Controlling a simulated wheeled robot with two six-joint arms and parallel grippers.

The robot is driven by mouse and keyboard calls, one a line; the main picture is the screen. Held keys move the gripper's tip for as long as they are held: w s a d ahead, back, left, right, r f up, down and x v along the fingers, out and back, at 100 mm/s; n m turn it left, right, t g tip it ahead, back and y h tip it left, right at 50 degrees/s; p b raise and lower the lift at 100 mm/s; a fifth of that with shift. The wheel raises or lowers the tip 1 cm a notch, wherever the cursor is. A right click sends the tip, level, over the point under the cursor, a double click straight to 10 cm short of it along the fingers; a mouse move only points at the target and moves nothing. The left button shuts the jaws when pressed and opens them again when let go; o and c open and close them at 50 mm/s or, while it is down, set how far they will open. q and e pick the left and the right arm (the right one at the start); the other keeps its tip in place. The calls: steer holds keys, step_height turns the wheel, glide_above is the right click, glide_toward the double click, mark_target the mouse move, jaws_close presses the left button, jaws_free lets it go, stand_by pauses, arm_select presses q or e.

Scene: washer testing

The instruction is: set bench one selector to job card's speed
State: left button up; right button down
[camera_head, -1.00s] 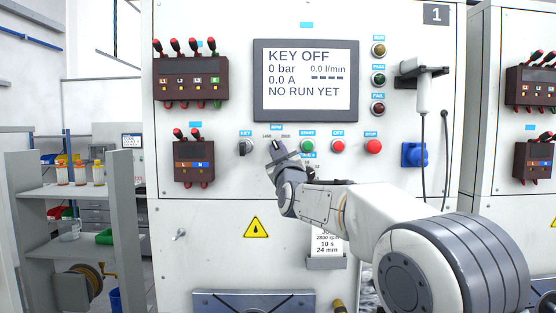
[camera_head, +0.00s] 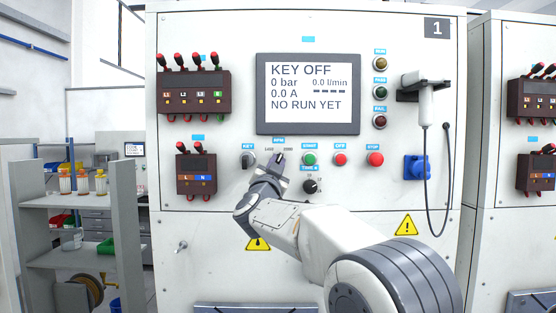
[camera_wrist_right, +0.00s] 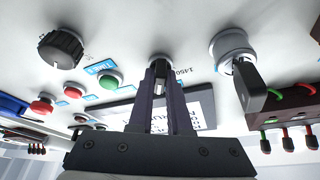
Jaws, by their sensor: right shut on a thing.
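The bench one panel (camera_head: 215,135) shows the speed selector spot under the RPM label (camera_head: 278,140), with marks that look like 1450 on the left and 2800 on the right. My right gripper (camera_head: 277,160) is shut on the selector knob and leans up to the right. The pointer's exact setting is hidden. The job card is hidden behind my right arm. My left gripper is out of view.
The key switch (camera_head: 247,160) is just left of the selector; the green start button (camera_head: 310,159) is right, with the black time knob (camera_head: 310,186) below it. Red off (camera_head: 340,159) and stop (camera_head: 375,159) buttons follow. The screen (camera_head: 308,94) reads KEY OFF.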

steer(key=shift+a+m+g+h+p, duration=0.1)
steer(key=shift+m+g+h+p, duration=0.25)
steer(key=shift+m, duration=0.75)
steer(key=shift+a+m+g+h+p, duration=0.1)
steer(key=shift+m+g+h+p, duration=0.25)
steer(key=shift+m, duration=1.05)
steer(key=shift+d+h, duration=0.1)
steer(key=shift+h, duration=0.2)
steer(key=c, duration=0.9)
jaws_free()
steer(key=shift+o, duration=0.2)
steer(key=b+v, duration=0.5)
steer(key=v, duration=0.5)
steer(key=shift+s, duration=0.25)
